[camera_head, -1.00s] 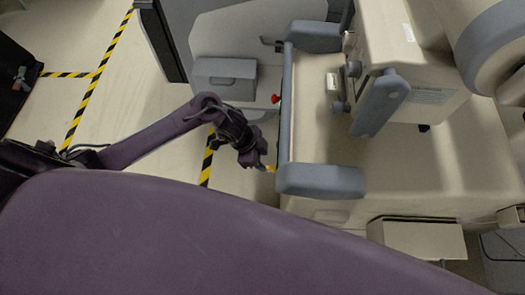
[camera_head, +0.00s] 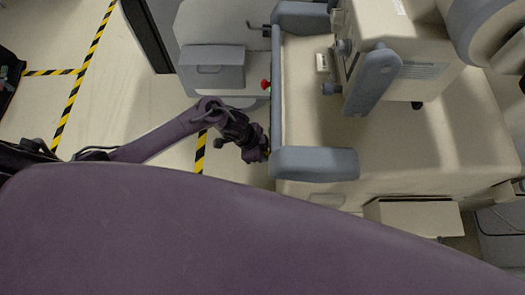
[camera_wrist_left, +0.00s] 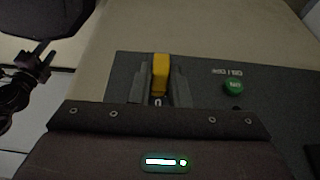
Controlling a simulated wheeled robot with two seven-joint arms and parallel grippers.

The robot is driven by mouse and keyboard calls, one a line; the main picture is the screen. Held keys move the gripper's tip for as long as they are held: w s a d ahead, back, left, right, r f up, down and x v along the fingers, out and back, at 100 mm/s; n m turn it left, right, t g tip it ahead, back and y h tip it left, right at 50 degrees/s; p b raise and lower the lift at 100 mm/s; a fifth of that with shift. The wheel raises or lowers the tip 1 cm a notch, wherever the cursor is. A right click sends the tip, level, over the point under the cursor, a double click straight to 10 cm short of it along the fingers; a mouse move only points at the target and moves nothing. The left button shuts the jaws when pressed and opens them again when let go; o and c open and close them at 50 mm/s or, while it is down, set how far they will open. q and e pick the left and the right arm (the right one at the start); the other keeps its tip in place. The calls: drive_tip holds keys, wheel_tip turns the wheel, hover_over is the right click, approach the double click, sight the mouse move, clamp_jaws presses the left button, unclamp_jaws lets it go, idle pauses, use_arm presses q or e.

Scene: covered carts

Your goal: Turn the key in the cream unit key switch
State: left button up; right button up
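The key is a yellow block-shaped piece (camera_wrist_left: 160,72) on a dark grey panel (camera_wrist_left: 205,72) of the cream unit (camera_head: 430,150). In the left wrist view my left gripper (camera_wrist_left: 160,88) has one finger on each side of the key. The gap between the fingers is about as wide as the key, and they look shut on it. In the head view the left gripper (camera_head: 262,155) is at the unit's left side, by the grey bumper; its fingertips are small there. The key switch body is mostly hidden by the fingers. My right gripper is not in view.
A green button (camera_wrist_left: 233,87) sits right of the key on the panel. In the head view a grey bumper (camera_head: 315,163) and rail edge the unit, with a red knob (camera_head: 265,85) beside the rail. Open floor with striped tape (camera_head: 70,110) lies left.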

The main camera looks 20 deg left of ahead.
use_arm(q)
clamp_jaws()
drive_tip(key=shift+c, duration=1.2)
unclamp_jaws()
clamp_jaws()
